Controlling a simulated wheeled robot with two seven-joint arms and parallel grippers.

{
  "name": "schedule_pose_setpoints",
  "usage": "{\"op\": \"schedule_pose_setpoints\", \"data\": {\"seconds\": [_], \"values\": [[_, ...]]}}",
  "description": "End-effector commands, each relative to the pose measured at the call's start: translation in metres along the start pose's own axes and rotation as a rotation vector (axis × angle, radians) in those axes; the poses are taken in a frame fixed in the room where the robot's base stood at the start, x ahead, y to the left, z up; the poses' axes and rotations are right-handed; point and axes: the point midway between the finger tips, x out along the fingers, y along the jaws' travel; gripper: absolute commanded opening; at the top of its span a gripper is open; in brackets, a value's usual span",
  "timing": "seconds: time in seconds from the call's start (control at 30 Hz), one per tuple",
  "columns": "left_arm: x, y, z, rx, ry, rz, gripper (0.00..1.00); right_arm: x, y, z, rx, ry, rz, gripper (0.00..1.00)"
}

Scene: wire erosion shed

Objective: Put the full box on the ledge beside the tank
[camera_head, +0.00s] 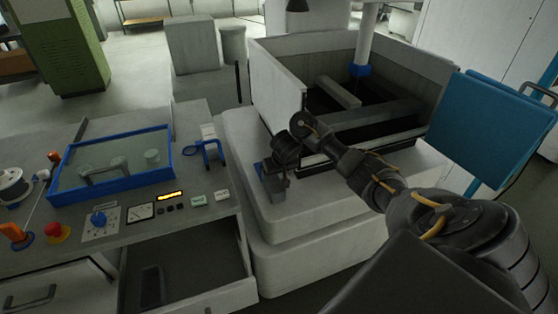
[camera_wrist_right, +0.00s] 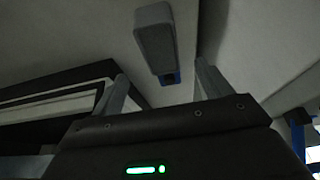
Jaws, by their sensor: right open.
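My right gripper (camera_head: 277,185) is low over the pale ledge (camera_head: 330,205) at the near left side of the tank (camera_head: 275,85). In the right wrist view its two grey fingers (camera_wrist_right: 160,85) are spread, with nothing between their tips. A grey box (camera_wrist_right: 155,42) with a small blue part at its near end sits just beyond the fingers, against the pale ledge surface, apart from both. In the head view the gripper and the small grey and blue parts around it overlap, so I cannot clearly separate the box. Its contents are hidden. My left gripper is not in view.
A bench on the left holds a blue-framed tray (camera_head: 165,178), a blue clamp (camera_head: 208,148), knobs and a red button (camera_head: 57,232). An open drawer (camera_head: 205,265) sticks out below. A teal panel (camera_head: 490,130) stands at right. The ledge's front is clear.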

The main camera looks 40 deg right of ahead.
Motion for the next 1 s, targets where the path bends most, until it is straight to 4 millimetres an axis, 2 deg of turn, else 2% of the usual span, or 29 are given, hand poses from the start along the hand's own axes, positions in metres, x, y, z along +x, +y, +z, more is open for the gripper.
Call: {"op": "schedule_pose_setpoints", "data": {"seconds": [0.03,0.3,1.0], "values": [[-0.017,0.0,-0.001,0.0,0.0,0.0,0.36,-0.016,0.0,-0.003,-0.004,0.001,0.001,0.78],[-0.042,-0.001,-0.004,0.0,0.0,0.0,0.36,-0.044,0.0,-0.001,-0.002,0.0,0.001,0.78],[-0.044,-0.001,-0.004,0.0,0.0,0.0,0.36,-0.047,0.0,0.001,-0.001,-0.001,-0.001,0.78]]}}
